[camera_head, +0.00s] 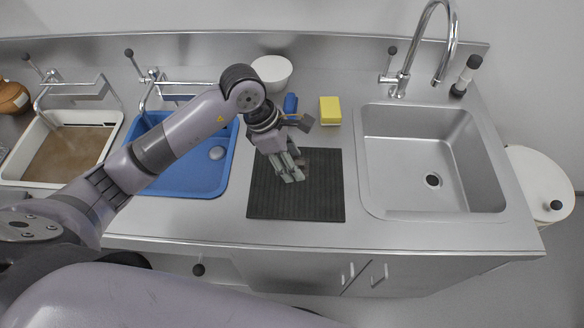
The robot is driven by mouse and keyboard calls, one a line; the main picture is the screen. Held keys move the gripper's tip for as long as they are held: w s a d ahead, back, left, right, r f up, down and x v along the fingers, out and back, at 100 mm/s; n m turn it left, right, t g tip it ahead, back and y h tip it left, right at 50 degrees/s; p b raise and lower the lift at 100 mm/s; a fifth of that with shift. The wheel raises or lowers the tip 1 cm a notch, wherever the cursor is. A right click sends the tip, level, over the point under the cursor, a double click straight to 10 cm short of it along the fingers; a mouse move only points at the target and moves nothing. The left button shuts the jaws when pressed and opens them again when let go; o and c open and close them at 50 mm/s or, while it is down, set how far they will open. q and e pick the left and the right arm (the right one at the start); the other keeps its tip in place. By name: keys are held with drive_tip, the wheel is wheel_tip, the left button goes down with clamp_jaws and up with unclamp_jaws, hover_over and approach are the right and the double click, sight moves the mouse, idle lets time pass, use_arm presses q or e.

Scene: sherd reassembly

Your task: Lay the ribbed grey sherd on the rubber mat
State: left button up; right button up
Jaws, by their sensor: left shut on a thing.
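The rubber mat (262,205) is a black ribbed rectangle on the steel counter between the blue basin and the empty sink. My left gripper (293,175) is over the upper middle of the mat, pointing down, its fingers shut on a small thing. A small grey-brown piece (304,161) shows at the fingers, mostly hidden by them; it appears to be the ribbed grey sherd. Its ribs are too small to make out, and I cannot tell whether it touches the mat. My right gripper is not in view.
A yellow sponge (330,110), a blue object (290,103) and a white tub (272,70) stand behind the mat. The blue basin (205,180) lies left, the steel sink (430,150) with its tall tap right. The mat's front part is bare.

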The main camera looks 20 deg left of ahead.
use_arm(q)
drive_tip(key=shift+f, duration=0.55)
wheel_tip(320, 180, down, 4)
drive_tip(key=shift+r+p, duration=0.1)
drive_tip(key=shift+p, duration=0.3)
drive_tip(key=o, duration=1.2)
drive_tip(key=shift+c, duration=0.2)
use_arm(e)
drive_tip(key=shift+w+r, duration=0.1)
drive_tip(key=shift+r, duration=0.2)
use_arm(q)
drive_tip(key=shift+r, duration=0.15)
drive_tip(key=b+v, duration=0.3)
drive_tip(key=v, duration=0.8)
drive_tip(key=shift+a+r, duration=0.2)
drive_tip(key=shift+r, duration=0.15)
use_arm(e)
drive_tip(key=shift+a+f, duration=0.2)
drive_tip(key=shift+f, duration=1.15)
